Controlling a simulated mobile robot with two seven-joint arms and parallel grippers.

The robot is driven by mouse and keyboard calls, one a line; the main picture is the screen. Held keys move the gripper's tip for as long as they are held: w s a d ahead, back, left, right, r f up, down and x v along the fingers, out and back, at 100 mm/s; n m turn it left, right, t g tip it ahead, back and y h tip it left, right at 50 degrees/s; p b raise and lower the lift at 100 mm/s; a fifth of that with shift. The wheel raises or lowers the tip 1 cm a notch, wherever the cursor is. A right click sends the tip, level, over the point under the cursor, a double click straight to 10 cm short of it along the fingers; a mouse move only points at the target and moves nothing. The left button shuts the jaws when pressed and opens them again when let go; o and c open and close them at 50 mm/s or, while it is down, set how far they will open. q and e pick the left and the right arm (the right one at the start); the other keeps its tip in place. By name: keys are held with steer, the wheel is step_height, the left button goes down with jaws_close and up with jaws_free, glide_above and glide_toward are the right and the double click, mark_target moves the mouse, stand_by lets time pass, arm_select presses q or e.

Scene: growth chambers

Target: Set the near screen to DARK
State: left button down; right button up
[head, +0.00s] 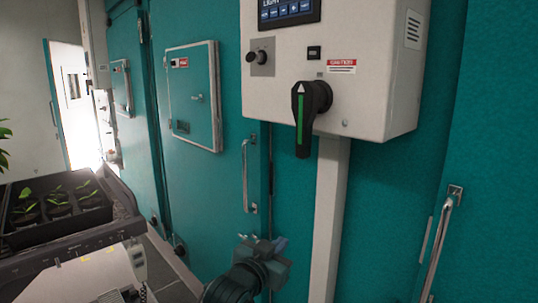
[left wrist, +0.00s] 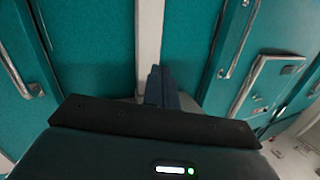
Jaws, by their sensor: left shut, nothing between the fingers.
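The near screen (head: 287,10) is on the white control box (head: 365,60), cut off by the top edge of the head view. Its visible text seems to read "LIGHT", with a row of small blue buttons below. My left gripper (head: 264,245) is low in the head view, well below the box and in front of the teal wall. Its fingers (left wrist: 162,85) are together and empty in the left wrist view, pointing towards the wall near the white conduit. The screen does not show in the left wrist view. My right gripper is not in view.
Below the screen are a small black knob (head: 260,56) and a large black rotary handle (head: 307,112) with a green stripe. A metal door handle (head: 247,175) stands left of the conduit (head: 327,215). A cart (head: 60,250) with potted seedlings is at the left.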

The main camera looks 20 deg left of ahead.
arm_select(q)
steer(key=s+d+f+g, duration=0.2)
steer(key=s+f, duration=0.3)
steer(key=f, duration=0.4)
steer(key=s+d+f+g, duration=0.1)
steer(key=s+f, duration=0.3)
steer(key=f, duration=0.4)
steer(key=s+d+f+g, duration=0.2)
steer(key=s+f, duration=0.5)
steer(key=s, duration=0.2)
steer(key=s+d+f+g+h, duration=0.1)
steer(key=s+d+f, duration=0.1)
steer(key=s+f, duration=0.4)
steer(key=s, duration=0.3)
steer(key=shift+s+f+g+h, duration=0.25)
steer(key=shift+f+g+h, duration=0.05)
steer(key=shift+f+g, duration=0.1)
steer(key=shift+a, duration=0.1)
